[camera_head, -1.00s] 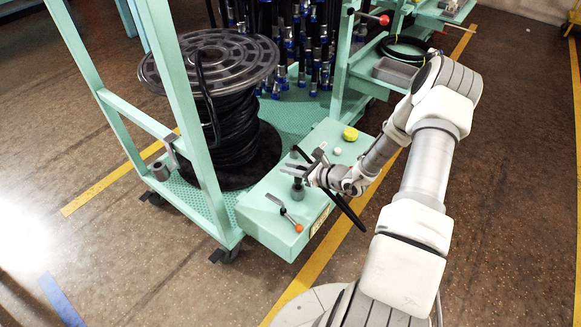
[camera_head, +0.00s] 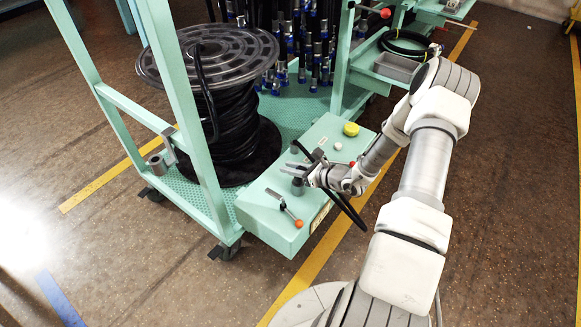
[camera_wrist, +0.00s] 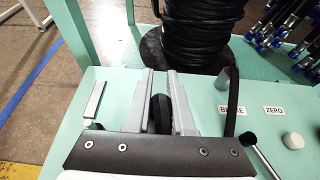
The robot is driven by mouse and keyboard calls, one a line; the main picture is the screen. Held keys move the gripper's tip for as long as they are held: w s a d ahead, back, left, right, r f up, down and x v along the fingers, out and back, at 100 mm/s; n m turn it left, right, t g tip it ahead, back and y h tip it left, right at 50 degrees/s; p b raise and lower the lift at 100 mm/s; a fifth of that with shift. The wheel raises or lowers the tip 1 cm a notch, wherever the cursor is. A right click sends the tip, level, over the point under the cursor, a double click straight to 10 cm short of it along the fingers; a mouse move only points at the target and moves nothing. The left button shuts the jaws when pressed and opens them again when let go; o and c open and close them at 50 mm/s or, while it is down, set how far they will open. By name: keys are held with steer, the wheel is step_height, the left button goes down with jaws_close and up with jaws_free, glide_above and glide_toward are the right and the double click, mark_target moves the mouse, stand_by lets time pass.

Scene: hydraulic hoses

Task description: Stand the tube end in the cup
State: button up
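My gripper (camera_head: 288,169) is over the green box, its fingers close together. In the wrist view, the fingers (camera_wrist: 164,85) have a dark rounded piece between them. It looks like the black tube (camera_head: 346,209), which crosses at my gripper and slopes past the box's near edge. Another black length (camera_wrist: 232,100) rises on the right in the wrist view.
The green box (camera_head: 262,228) carries a flat metal bar (camera_wrist: 96,99), an orange-tipped tool (camera_head: 298,223), a white cap (camera_wrist: 293,140) and a yellow disc (camera_head: 351,129). A hose reel (camera_head: 238,130) and cart posts (camera_head: 180,110) stand beyond. The box's near left corner is fairly clear.

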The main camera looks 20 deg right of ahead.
steer(key=o, duration=0.5)
steer(key=shift+r, duration=0.1)
steer(key=p+v, duration=0.5)
steer(key=v, duration=1.2)
steer(key=shift+s+d, duration=0.15)
